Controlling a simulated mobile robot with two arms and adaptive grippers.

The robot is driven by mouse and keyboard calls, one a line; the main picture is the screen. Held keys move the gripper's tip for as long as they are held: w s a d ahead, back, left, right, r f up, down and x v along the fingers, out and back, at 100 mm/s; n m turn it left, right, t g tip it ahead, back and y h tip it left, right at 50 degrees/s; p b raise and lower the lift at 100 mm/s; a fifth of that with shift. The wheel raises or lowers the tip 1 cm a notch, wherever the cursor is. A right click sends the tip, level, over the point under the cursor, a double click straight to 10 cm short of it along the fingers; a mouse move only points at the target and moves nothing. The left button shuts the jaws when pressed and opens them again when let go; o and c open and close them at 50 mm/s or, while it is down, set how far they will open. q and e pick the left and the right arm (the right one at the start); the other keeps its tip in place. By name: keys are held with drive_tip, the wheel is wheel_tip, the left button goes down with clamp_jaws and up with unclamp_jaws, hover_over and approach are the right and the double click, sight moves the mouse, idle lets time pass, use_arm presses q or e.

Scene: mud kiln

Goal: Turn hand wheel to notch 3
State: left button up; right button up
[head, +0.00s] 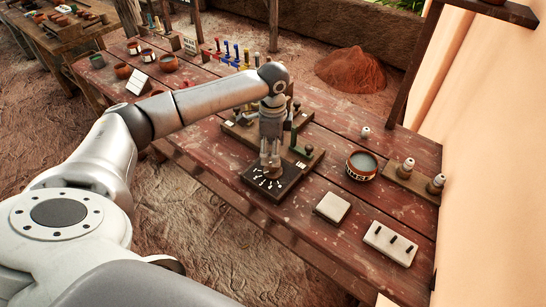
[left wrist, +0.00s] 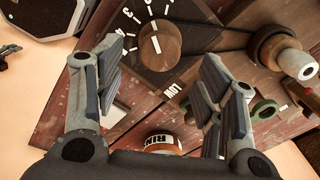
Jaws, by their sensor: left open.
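In the left wrist view my left gripper (left wrist: 160,85) is open, fingers apart and empty; contact with the wheel cannot be told.
A banded bowl (head: 362,165), a white block (head: 332,207) and a slotted white block (head: 390,243) are to the right on the red table (head: 330,135).

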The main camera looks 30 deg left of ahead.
use_arm(q)
drive_tip(key=shift+f, duration=2.25)
drive_tip(key=shift+c, duration=0.3)
drive_tip(key=shift+r+p, duration=0.1)
drive_tip(key=shift+p, duration=0.25)
drive_tip(key=c, duration=1)
